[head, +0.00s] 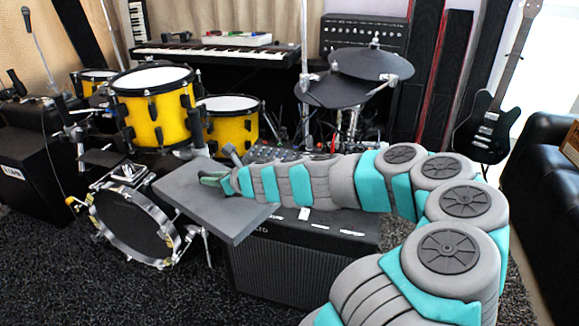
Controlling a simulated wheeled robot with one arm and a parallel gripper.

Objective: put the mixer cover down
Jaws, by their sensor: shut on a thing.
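The mixer cover looks to be the flat grey slab (222,212) left of centre in the head view. My gripper (210,179) is at the slab's upper middle, shut on it; the arm comes in from the right. The exact grip is small and partly hidden. The slab is slightly tilted in the picture, in front of the drum kit and overlapping the left end of a black amplifier (285,268). I cannot tell whether it touches anything below. A mixer with small knobs (268,152) shows behind my arm, partly hidden.
Yellow drums (155,108) and a small drum lying on its side (130,225) stand at the left. Cymbal pads (370,64), a keyboard (215,53) and a guitar (490,125) are behind. A black sofa (550,185) is at right. Dark carpet (60,275) is open at front left.

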